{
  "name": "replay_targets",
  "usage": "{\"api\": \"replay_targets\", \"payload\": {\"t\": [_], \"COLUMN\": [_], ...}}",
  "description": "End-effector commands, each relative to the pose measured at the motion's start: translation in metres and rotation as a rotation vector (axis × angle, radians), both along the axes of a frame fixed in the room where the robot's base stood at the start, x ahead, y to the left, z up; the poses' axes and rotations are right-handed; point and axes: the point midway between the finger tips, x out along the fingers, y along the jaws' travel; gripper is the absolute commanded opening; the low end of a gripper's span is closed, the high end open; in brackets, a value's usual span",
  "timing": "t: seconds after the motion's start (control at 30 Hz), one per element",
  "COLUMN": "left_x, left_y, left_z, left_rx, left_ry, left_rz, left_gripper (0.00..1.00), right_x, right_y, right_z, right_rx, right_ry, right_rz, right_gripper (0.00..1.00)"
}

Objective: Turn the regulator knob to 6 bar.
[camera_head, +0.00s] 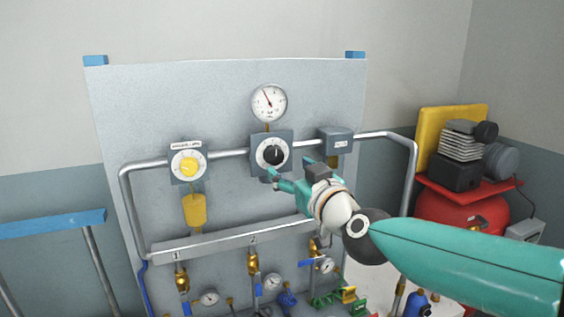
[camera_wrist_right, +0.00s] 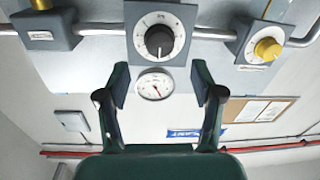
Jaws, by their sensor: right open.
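The black regulator knob (camera_head: 273,155) sits on a white dial on a grey box in the middle of the panel. It also shows at the top of the right wrist view (camera_wrist_right: 159,41), which looks upside down. A round white gauge (camera_head: 269,103) is mounted just above the box; its needle points up and slightly left, and its numbers are too small to read. My right gripper (camera_head: 290,167) is open and empty, just below and right of the knob in the head view. Its fingers stand apart in the wrist view (camera_wrist_right: 161,84), with no visible contact with the knob. My left gripper is out of view.
A yellow knob (camera_head: 188,167) on another grey box is left of the regulator. A grey box (camera_head: 336,141) on the pipe is close on the right. Valves and small gauges line the panel's lower part. A red compressor tank (camera_head: 455,205) stands at right.

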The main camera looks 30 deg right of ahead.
Motion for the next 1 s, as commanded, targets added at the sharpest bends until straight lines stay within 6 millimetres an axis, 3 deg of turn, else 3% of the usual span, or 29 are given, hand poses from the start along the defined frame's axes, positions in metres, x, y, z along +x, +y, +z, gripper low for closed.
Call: {"api": "replay_targets", "payload": {"t": [0.1,0.3,0.77,1.0], "left_x": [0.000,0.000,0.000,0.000], "left_y": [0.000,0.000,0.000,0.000], "left_z": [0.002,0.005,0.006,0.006], "left_rx": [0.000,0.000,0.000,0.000], "left_ry": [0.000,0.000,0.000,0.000], "left_rz": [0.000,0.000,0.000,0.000], "left_gripper": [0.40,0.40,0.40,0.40], "right_x": [0.025,0.053,0.064,0.064], "right_y": [-0.005,-0.010,-0.012,-0.013], "right_z": [0.000,0.001,0.000,0.000], "right_rx": [0.000,-0.001,0.001,0.001], "right_ry": [0.003,0.001,0.000,0.000], "right_rz": [-0.001,0.000,-0.001,-0.002], "right_gripper": [0.67,0.67,0.67,0.28]}}
